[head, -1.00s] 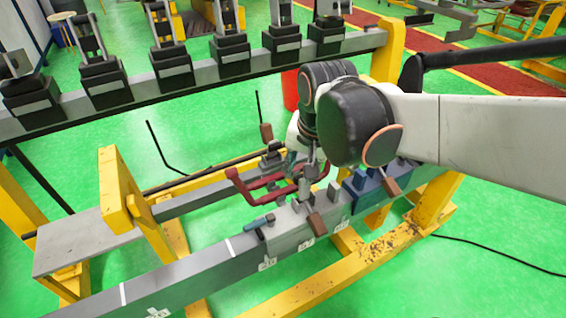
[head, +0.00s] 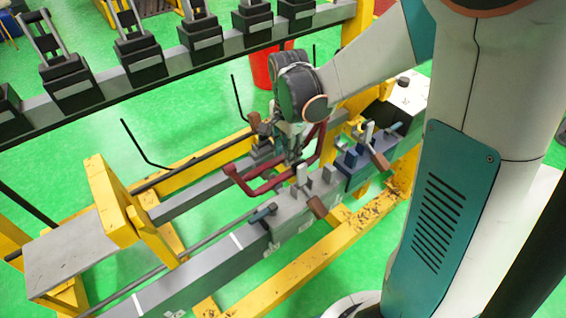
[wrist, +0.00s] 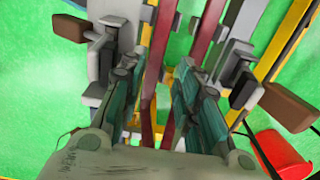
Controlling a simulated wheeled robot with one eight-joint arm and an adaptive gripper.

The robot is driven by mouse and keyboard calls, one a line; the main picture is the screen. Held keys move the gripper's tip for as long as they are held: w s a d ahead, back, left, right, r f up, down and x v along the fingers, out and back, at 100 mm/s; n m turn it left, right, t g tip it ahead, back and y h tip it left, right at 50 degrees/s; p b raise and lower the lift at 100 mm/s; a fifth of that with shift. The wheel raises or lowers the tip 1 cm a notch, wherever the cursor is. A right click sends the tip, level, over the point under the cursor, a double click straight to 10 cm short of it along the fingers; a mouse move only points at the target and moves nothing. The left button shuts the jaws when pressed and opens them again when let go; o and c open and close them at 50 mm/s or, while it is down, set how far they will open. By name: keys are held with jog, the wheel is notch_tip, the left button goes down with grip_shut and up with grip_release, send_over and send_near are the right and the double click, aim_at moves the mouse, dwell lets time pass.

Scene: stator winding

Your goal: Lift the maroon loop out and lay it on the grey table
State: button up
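The maroon loop (head: 268,186) is in the head view, among the clamps of the near grey rail, its right part rising behind my gripper. In the wrist view its two long maroon bars (wrist: 158,52) run between and past my fingers. My gripper (head: 293,155) is pointed down at the loop; in the wrist view its teal fingers (wrist: 160,88) stand apart, with maroon between them. Whether they touch the bars is unclear. The grey table (head: 72,254) is a bare flat plate at the left, on a yellow frame.
Clamps with brown handles (head: 317,206) stand close around the loop. A blue clamp block (head: 352,166) is to its right. A yellow upright (head: 112,200) stands at the grey table's right side. A rail with black fixtures (head: 137,50) runs behind. A red bin (head: 262,70) is beyond.

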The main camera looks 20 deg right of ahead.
aim_at(287, 173)
jog(key=shift+s+a+f+b, duration=0.1)
jog(key=shift+f+b, duration=0.65)
jog(key=shift+f, duration=1.25)
jog(key=shift+s+f+b, duration=0.1)
jog(key=shift+f+b, duration=0.65)
jog(key=shift+f, duration=1.25)
jog(key=shift+r, duration=0.1)
grip_shut()
